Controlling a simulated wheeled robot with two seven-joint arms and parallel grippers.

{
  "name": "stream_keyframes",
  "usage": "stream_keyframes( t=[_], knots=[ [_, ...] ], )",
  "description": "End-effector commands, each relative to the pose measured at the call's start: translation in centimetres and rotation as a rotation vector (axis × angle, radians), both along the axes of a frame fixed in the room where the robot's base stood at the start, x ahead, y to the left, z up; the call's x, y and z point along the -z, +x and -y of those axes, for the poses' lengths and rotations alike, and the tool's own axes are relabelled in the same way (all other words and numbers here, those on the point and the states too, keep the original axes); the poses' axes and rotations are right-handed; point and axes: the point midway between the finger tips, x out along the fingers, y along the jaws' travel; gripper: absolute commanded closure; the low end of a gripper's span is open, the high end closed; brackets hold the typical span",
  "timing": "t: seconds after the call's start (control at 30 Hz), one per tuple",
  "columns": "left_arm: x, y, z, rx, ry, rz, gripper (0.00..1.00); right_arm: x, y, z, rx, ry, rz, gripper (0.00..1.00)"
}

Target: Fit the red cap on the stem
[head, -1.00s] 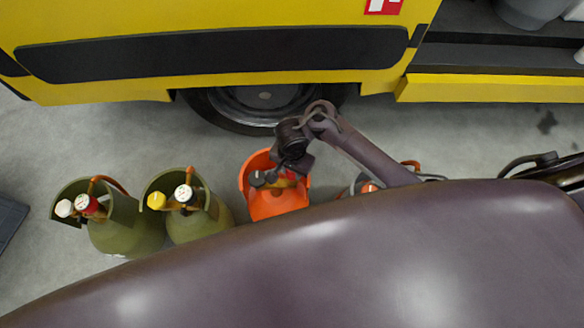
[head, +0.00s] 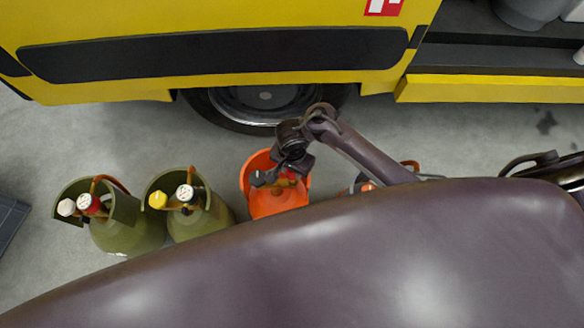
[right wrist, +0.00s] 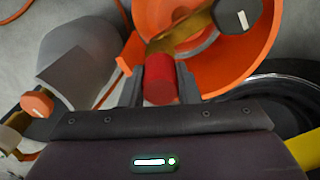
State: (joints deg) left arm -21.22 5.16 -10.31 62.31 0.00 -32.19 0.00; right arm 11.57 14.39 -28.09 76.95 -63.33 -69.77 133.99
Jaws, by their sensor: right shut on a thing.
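My right gripper (head: 284,179) is over the orange cylinder (head: 273,204) in the head view. In the right wrist view its two fingers (right wrist: 159,76) are shut on the red cap (right wrist: 160,85), one on each side. The cap's far end meets a brass valve stem (right wrist: 166,45) on the orange cylinder. It lines up roughly with the stem, but I cannot tell whether it is seated or just in front. A dark cap with a white mark (right wrist: 238,16) sits on the valve's other arm. My left gripper is not in view.
Two olive cylinders (head: 125,232) with capped valves stand at the left. A grey cylinder (right wrist: 82,65) with an orange cap (right wrist: 37,103) stands beside the orange one in the right wrist view. A yellow vehicle (head: 200,55) with a wheel (head: 262,103) is behind.

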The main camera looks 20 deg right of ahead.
Motion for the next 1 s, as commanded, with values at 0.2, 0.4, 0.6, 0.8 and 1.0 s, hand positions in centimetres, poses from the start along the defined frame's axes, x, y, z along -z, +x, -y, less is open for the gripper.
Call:
stream_keyframes(
  t=[0.2,0.4,0.6,0.8,1.0],
  knots=[
    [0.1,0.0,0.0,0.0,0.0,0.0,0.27,0.1,0.0,0.0,0.0,0.0,0.0,0.95],
    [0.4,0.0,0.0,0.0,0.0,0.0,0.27,0.7,0.0,0.0,0.001,0.0,0.0,0.95],
    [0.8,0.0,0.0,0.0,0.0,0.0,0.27,1.3,0.0,0.0,0.0,-0.001,-0.001,0.95],
    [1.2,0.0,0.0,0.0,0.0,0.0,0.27,1.9,0.0,0.0,0.001,-0.001,-0.001,0.95],
    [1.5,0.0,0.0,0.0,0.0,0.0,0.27,2.4,0.0,0.0,0.0,-0.001,-0.001,0.95]
  ],
)
